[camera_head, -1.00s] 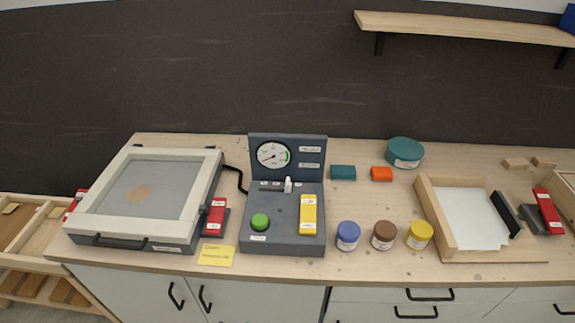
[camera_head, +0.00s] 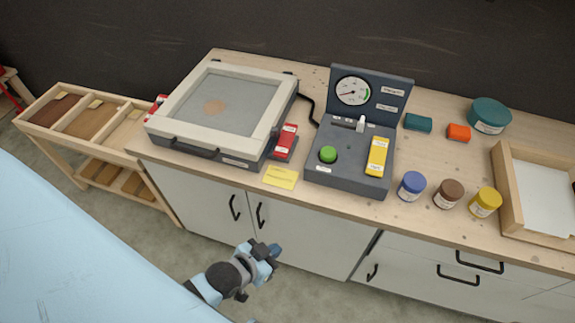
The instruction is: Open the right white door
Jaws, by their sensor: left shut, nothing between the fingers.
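The right white door (camera_head: 315,240) is the right one of a pair under the workbench. It is closed, and its black handle (camera_head: 260,215) sits upright near its left edge. The left white door (camera_head: 200,205) is also closed, with its own black handle (camera_head: 235,208). My left gripper (camera_head: 272,250) is in front of the doors, low in the head view, below the right door's handle in the picture. It is shut and empty, and appears apart from the handle. My right gripper is not in view.
The workbench edge (camera_head: 330,206) overhangs the doors. On it stand a framed press (camera_head: 230,105), a grey gauge console (camera_head: 345,178) and several jars. Drawers (camera_head: 450,272) with black handles are to the right. A wooden rack (camera_head: 85,120) stands left. Grey floor shows below.

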